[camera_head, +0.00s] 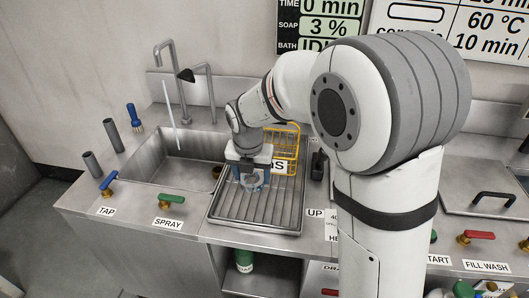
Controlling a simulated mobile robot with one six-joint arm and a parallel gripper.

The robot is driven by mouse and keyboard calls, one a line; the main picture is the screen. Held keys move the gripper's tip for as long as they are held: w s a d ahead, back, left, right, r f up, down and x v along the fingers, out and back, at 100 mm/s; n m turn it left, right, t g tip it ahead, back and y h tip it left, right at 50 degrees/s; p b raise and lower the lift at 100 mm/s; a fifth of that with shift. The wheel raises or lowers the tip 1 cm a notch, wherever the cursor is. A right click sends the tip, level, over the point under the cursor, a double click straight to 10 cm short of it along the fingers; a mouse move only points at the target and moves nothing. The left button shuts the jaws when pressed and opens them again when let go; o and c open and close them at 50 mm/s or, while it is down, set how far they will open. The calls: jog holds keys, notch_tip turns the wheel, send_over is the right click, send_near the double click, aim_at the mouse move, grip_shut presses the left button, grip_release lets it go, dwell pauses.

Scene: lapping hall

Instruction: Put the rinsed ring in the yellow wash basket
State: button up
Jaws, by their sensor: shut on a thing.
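My gripper (250,182) is shut on the ring (253,184), a small grey piece low between the jaws, partly hidden by them. It is over the ribbed metal drain tray (258,211); I cannot tell whether the ring touches the tray. The yellow wash basket (294,143), an open wire frame, stands at the back right of the tray, behind and to the right of my gripper. My wrist and a label hide part of the basket.
A blue TAP handle (109,180) and green SPRAY handle (171,198) line the front edge. A dark object (318,163) stands right of the basket.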

jog(key=w+d+p, duration=0.1)
jog(key=w, duration=0.4)
jog(key=w+d+f, duration=0.1)
jog(key=w, duration=0.5)
jog(key=w+d+p, duration=0.1)
jog(key=w, duration=0.5)
jog(key=shift+d+f+p, duration=0.3)
jog(key=shift+f, duration=0.1)
jog(key=shift+s+f, duration=0.1)
jog(key=shift+f, duration=2.5)
jog(key=shift+f, duration=0.15)
jog(key=o, duration=1.2)
